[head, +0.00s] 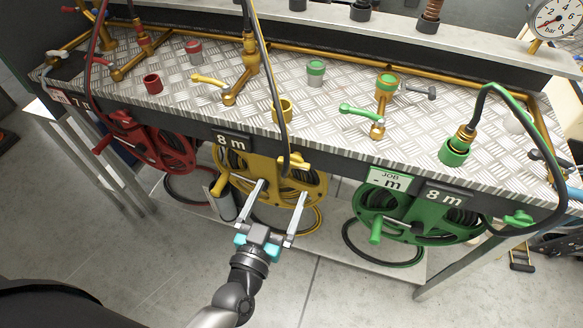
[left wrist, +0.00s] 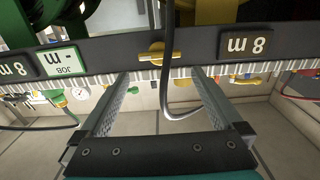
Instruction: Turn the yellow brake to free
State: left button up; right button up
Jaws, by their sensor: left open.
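The yellow brake (head: 292,161) is a wing-shaped knob under the bench's front edge, at the upper right of the yellow hose reel (head: 262,180). In the left wrist view, which is upside down, the brake (left wrist: 157,54) shows on the dark front rail, lying nearly level and roughly in line with the gap between the fingers. My left gripper (head: 280,189) is open and empty in front of the yellow reel, just below the brake and apart from it. It also shows in the left wrist view (left wrist: 161,74). My right gripper is in neither view.
A dark hose (head: 284,130) hangs over the bench edge close beside the yellow brake. A red reel (head: 160,145) hangs at left and a green reel (head: 415,212) at right. Valves and fittings stand on the metal bench top (head: 340,92). The floor in front is free.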

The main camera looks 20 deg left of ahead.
aim_at(292, 165)
pick_arm(q)
jog(key=w, duration=0.6)
jog(key=shift+d+b, duration=0.1)
jog(key=shift+b, duration=0.25)
jog(key=shift+w, duration=0.85)
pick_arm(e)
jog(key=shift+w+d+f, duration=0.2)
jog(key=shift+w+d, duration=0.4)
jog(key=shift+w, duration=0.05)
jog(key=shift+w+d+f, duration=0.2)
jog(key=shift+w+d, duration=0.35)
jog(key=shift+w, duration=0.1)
pick_arm(q)
jog(key=shift+c, duration=0.4)
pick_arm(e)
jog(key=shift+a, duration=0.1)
pick_arm(q)
jog(key=c, duration=0.9)
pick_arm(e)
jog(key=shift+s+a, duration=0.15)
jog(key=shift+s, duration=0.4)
